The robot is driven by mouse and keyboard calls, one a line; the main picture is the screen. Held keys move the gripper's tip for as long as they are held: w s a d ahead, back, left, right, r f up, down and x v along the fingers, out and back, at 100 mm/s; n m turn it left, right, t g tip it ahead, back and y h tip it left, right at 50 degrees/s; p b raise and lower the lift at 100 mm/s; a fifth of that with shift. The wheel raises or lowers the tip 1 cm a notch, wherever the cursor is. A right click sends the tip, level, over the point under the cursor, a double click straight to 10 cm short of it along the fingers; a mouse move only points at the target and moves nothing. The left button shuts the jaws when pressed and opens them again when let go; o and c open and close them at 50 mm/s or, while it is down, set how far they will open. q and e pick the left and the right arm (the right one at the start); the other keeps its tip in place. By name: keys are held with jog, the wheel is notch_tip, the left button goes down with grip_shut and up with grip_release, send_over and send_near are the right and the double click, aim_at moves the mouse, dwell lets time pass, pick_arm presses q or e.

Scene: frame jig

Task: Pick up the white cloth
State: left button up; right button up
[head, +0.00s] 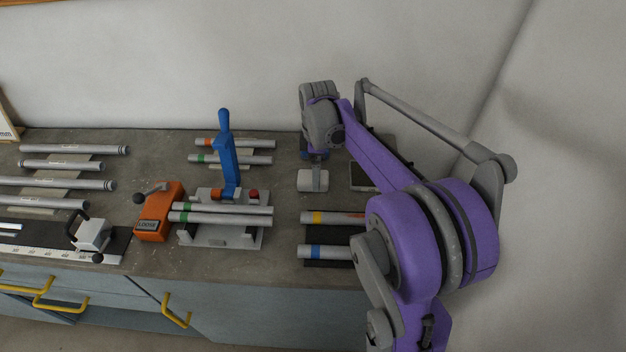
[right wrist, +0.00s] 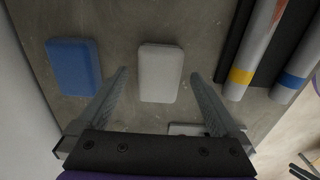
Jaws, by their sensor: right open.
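The white cloth (right wrist: 160,72) is a folded, rounded rectangle lying flat on the grey bench top. It also shows in the head view (head: 312,181), just in front of my right arm's wrist and partly covered by it. My right gripper (right wrist: 158,75) is open and empty. In the right wrist view its two fingers point toward the cloth, one on either side of it, with a gap on both sides. I cannot tell how high the fingertips are above the bench. My left gripper is in neither view.
A blue folded cloth (right wrist: 74,67) lies left of the white one in the right wrist view. Tubes with yellow (right wrist: 243,72) and blue (right wrist: 292,80) bands lie on a dark mat to the right. A clamp jig with a blue lever (head: 227,160) and an orange block (head: 158,212) stand mid-bench.

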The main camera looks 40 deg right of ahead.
jog(key=shift+w+a+f, duration=0.15)
jog(key=shift+f, duration=1.35)
jog(key=c, duration=1.3)
